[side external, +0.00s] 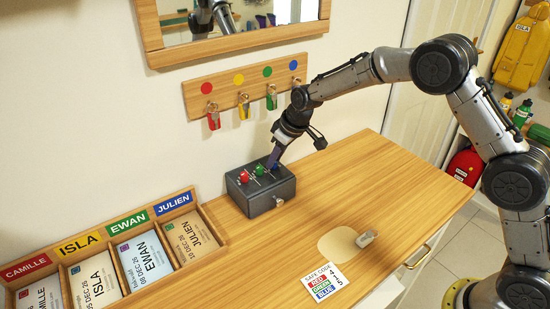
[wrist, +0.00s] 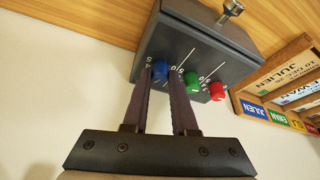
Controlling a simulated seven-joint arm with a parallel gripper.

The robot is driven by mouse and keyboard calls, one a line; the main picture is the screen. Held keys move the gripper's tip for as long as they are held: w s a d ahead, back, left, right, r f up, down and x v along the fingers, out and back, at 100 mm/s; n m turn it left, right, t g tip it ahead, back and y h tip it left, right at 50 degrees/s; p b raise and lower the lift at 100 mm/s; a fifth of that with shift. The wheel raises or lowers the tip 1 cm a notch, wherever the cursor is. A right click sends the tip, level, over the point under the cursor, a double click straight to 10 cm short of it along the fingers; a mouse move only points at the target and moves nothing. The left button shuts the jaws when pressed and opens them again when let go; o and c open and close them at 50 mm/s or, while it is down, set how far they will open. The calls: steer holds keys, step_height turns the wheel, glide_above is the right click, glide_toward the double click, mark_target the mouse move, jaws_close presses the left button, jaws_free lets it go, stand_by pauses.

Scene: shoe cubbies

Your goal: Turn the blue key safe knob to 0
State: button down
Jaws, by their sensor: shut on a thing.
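The dark grey key safe (side external: 262,198) stands on the wooden counter against the wall. Its red knob (side external: 244,177), green knob (side external: 260,170) and blue knob sit in a row on top. In the wrist view the blue knob (wrist: 160,70) is between my fingertips, with the green knob (wrist: 190,78) and red knob (wrist: 216,91) beside it. My gripper (side external: 274,160) reaches down to the safe and is shut on the blue knob; it also shows in the wrist view (wrist: 161,76). The fingers partly cover the blue knob's scale, so I cannot read its setting.
A safe code card (side external: 329,284) lies at the counter's front, near a small grey object (side external: 366,239). A wooden tray (side external: 208,213) of name cards is at left. Keys hang from a hook rail (side external: 242,91) above. The counter right of the safe is clear.

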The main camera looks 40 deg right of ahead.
steer(key=n+y, duration=0.1)
steer(key=n, duration=0.2)
steer(key=n+g, duration=0.1)
steer(key=n, duration=0.1)
steer(key=shift+w+d+n+y, duration=0.1)
steer(key=shift+d+n+y, duration=0.05)
steer(key=shift+n+y, duration=0.25)
steer(key=n+g, duration=0.1)
steer(key=n, duration=0.1)
steer(key=n+g+y, duration=0.1)
steer(key=n, duration=0.2)
steer(key=shift+w+d, duration=0.1)
steer(key=shift+n, duration=0.3)
steer(key=c, duration=1)
jaws_free()
steer(key=w+v, duration=0.1)
steer(key=v, duration=0.6)
steer(key=shift+s+r, duration=0.25)
steer(key=shift+s, duration=0.2)
steer(key=shift+d, duration=0.1)
